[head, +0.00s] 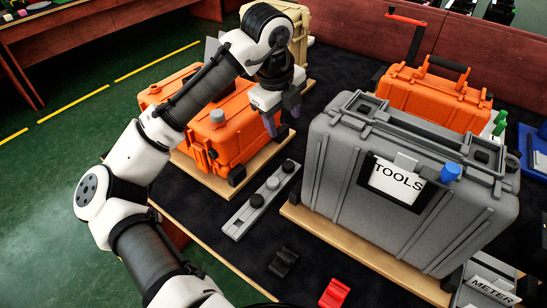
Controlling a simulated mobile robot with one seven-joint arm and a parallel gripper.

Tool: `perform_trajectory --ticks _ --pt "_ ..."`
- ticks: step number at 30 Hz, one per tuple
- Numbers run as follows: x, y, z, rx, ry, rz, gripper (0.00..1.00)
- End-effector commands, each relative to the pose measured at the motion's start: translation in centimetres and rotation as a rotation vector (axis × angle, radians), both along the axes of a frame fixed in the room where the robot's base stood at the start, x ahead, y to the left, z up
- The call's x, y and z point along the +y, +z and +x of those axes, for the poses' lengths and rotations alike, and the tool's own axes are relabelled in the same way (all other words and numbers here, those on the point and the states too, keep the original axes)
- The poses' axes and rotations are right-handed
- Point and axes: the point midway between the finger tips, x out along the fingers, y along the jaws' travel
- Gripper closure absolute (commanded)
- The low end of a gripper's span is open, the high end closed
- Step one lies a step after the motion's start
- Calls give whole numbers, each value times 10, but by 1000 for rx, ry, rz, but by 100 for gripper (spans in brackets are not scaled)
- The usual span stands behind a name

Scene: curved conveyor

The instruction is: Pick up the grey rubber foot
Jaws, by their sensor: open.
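A light grey strip (236,226) lies on the dark surface between the orange case and the grey TOOLS case. On it stand a small grey round foot (273,183) in the middle and two black round feet, one at the far end (288,165) and one nearer (257,200). My gripper (282,115) points down, open and empty, above and beyond the strip, beside the right end of the orange case. It is apart from the feet. A grey cylinder (217,117) also sits on top of the orange case, left of my gripper.
The orange case (232,133) stands left on a wooden board. The tall grey TOOLS case (330,180), with a blue knob (450,172), stands close on the right. A black block (283,262) and a red block (334,293) lie in front. Another orange case (430,100) is behind.

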Motion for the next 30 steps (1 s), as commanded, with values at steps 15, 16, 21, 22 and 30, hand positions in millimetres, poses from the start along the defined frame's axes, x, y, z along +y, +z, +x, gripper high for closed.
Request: perform_trajectory --ticks 15,16,21,22,30 --pt "26 -89 -24 185 -86 155 45" --pt "27 -93 -23 183 -83 157 45" --pt "26 -110 -23 181 -84 158 45" --pt "26 -111 -23 181 -84 158 45" --pt "21 -142 -32 182 -85 157 45"
